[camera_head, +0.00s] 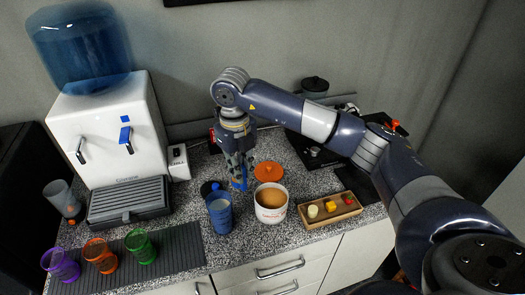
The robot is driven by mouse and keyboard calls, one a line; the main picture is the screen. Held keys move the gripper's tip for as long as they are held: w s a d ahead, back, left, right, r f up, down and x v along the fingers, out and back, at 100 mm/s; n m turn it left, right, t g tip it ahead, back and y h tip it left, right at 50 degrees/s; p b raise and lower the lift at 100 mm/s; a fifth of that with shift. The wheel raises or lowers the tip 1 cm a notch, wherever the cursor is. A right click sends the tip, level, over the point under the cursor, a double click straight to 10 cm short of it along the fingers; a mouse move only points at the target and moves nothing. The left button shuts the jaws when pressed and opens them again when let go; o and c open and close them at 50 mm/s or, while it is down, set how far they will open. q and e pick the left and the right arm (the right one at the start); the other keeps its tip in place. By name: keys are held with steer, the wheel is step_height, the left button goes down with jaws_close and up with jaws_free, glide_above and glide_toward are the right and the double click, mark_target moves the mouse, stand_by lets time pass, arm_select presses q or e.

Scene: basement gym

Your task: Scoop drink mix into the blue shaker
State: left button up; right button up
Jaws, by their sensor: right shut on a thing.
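My right gripper (242,170) points down above the counter, shut on a small blue scoop (240,184). The scoop hangs between the blue shaker and the tub, a little behind them; whether it holds any powder cannot be made out. The blue shaker (220,215) stands upright to the left, and its inside is hard to see. The white tub (271,214) stands open to the right, with tan drink mix (271,198) showing inside. An orange lid (269,171) lies behind the tub. My left gripper is out of view.
A white water dispenser (110,133) stands at the left. Purple (60,265), orange (99,255) and green (141,247) cups stand on a dark ribbed mat (182,247). A wooden tray (327,216) with small items lies right of the tub. A dark machine stands at the back right.

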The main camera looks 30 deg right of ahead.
steer(key=a+r+m+p, duration=0.3)
steer(key=a+m+p, duration=0.15)
steer(key=a, duration=0.25)
arm_select(q)
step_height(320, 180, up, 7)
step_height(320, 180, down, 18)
steer(key=b, duration=1.7)
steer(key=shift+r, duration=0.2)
arm_select(e)
steer(key=s+d+f+t+y, duration=0.2)
steer(key=d+f+t+y, duration=0.2)
steer(key=y, duration=1.1)
steer(key=shift+s+d+f+y, duration=0.25)
steer(key=shift+d+f, duration=1.25)
steer(key=shift+f, duration=0.85)
steer(key=shift+m, duration=0.25)
